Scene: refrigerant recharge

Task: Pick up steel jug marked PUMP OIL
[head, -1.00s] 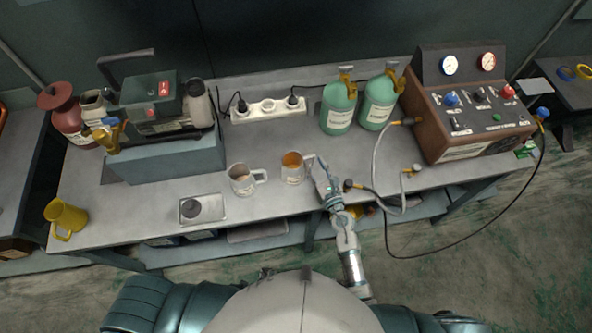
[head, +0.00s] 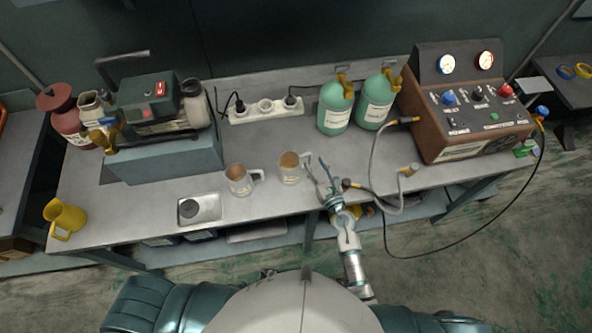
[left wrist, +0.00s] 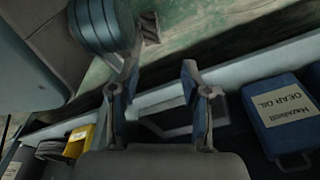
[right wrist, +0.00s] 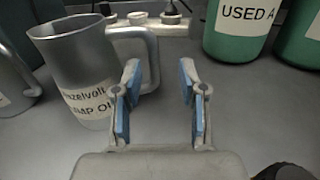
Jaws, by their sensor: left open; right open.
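The steel jug marked PUMP OIL (head: 291,170) stands upright on the bench, just left of my right gripper (head: 322,177). In the right wrist view the jug (right wrist: 78,75) is at the left, its label partly cut by my left finger. Its handle points right, behind that finger's tip. My right gripper (right wrist: 158,95) is open and empty, with bare bench between its fingers. A second steel jug (head: 239,181) stands to the left in the head view. My left gripper (left wrist: 158,85) is open and empty in its wrist view, low by the under-bench shelf; it is hidden in the head view.
Green bottles (head: 335,108) stand behind, near a power strip (head: 266,109). A gauge box (head: 470,110) with hoses (head: 375,160) is at right. A blue GEAR OIL can (left wrist: 280,120) shows below.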

